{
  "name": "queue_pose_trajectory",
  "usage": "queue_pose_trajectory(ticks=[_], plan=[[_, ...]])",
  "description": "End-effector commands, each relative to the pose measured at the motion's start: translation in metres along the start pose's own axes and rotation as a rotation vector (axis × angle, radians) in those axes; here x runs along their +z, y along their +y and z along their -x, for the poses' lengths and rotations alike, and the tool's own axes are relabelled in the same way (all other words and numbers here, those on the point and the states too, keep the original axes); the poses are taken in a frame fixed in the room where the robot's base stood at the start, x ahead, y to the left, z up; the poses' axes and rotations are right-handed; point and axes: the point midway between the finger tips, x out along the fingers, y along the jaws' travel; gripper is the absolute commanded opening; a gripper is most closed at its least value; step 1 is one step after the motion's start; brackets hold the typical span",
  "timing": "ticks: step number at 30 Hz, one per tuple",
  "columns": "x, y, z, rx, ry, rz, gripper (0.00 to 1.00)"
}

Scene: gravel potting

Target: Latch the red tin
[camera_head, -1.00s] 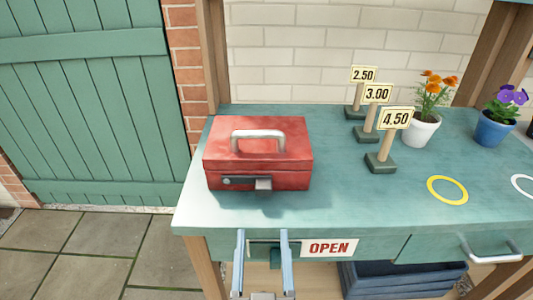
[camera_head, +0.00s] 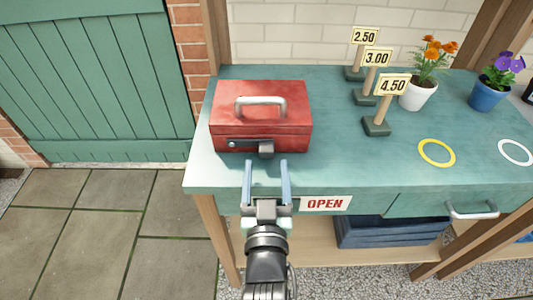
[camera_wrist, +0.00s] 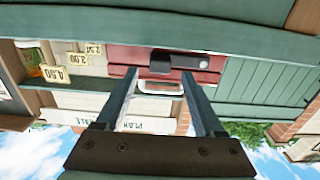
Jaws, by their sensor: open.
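The red tin (camera_head: 262,118) stands on the green bench top at the left, its lid down and its metal handle (camera_head: 262,103) on top. A small grey latch (camera_head: 266,149) sits at the middle of its front, on a dark plate. It seems to stick out from the front; I cannot tell whether it is fastened. My gripper (camera_head: 266,166) is open and empty, just in front of the tin, its two fingers pointing at the latch and apart from it. The wrist view is upside down; the tin (camera_wrist: 125,54) and latch (camera_wrist: 160,63) show beyond the open fingers (camera_wrist: 158,76).
Price signs (camera_head: 377,125) stand right of the tin, with flower pots (camera_head: 418,96) further right. A yellow ring (camera_head: 437,153) and a white ring (camera_head: 515,152) lie on the bench. An OPEN sign (camera_head: 325,204) and a drawer handle (camera_head: 470,211) are on the bench front.

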Motion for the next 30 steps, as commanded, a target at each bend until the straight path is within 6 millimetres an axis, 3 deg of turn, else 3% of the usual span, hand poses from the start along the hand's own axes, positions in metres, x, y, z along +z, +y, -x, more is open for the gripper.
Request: queue_pose_trajectory(ticks=[3,9,20,30], plan=[[-0.002,-0.001,-0.019,-0.001,0.001,-0.002,0.70],[0.000,0.000,-0.037,0.000,0.000,0.000,0.70],[0.000,0.000,-0.041,0.000,0.000,-0.001,0.70],[0.000,0.000,-0.040,0.000,0.000,-0.001,0.11]])
